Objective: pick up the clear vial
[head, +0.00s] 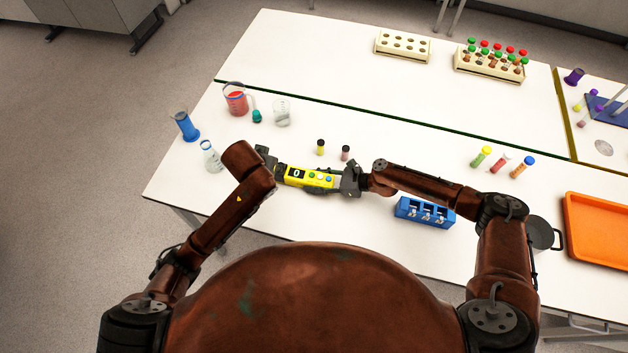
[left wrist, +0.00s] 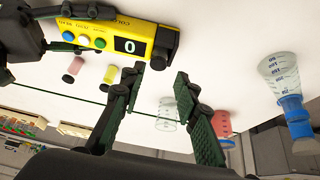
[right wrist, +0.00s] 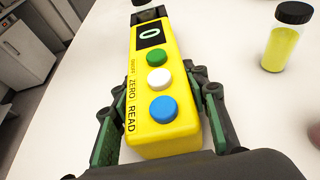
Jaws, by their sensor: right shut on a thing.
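I cannot make out a clear vial for certain in any view. A dark piece with a pale part above it (right wrist: 148,13) shows at the far end of the yellow meter; I cannot tell whether it is a capped vial. My right gripper (head: 350,180) is shut on the yellow meter (head: 309,178), with a finger on each side of it in the right wrist view (right wrist: 165,125). The meter's display reads 0. My left gripper (left wrist: 160,78) is open and empty, close to the meter's display end. A yellow vial (head: 320,148) and a pink vial (head: 345,153) with dark caps stand behind the meter.
A blue rack (head: 424,213) and orange tray (head: 600,228) are at right. The table's middle behind the vials is mostly clear.

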